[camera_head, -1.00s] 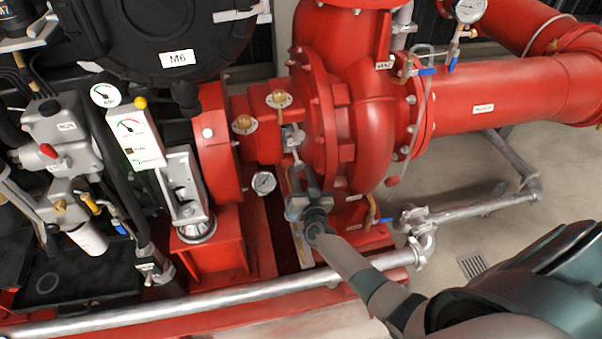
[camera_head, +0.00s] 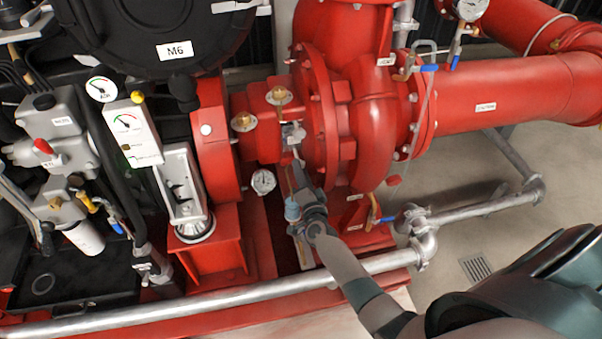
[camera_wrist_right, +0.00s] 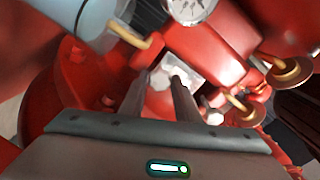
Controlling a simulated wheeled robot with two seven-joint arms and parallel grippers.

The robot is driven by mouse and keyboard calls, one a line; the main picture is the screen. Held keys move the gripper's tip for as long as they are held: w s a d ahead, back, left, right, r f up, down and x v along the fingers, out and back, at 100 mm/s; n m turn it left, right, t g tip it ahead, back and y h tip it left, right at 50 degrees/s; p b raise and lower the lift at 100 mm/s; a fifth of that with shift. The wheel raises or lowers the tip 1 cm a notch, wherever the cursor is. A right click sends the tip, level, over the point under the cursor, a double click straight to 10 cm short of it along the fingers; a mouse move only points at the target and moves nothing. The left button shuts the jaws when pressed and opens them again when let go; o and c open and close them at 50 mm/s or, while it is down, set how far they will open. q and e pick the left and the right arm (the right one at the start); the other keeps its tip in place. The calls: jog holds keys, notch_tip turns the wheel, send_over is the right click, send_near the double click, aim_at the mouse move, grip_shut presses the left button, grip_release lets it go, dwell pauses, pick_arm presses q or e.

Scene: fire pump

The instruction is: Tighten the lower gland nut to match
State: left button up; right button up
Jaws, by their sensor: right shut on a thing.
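The silvery gland (camera_head: 293,133) sits on the red pump shaft housing, left of the big round flange. My right gripper (camera_head: 297,153) reaches up to it from below, with its fingertips at the gland's lower side. In the right wrist view the two dark fingers (camera_wrist_right: 160,92) run close together to the pale metal gland (camera_wrist_right: 183,70). They are shut on the lower gland nut, which the fingers mostly hide. The nut's exact angle cannot be told. My left gripper is not in view.
Brass cups (camera_head: 279,95) stand above the gland. A silver pipe (camera_head: 250,296) crosses in front.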

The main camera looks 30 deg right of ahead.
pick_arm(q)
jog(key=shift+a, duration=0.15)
pick_arm(e)
jog(key=shift+m, duration=0.5)
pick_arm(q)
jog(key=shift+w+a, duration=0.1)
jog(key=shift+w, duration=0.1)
pick_arm(e)
jog(key=o, duration=1)
jog(key=shift+o, duration=0.2)
jog(key=shift+s, duration=0.15)
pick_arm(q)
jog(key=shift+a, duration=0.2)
pick_arm(e)
jog(key=v, duration=1.7)
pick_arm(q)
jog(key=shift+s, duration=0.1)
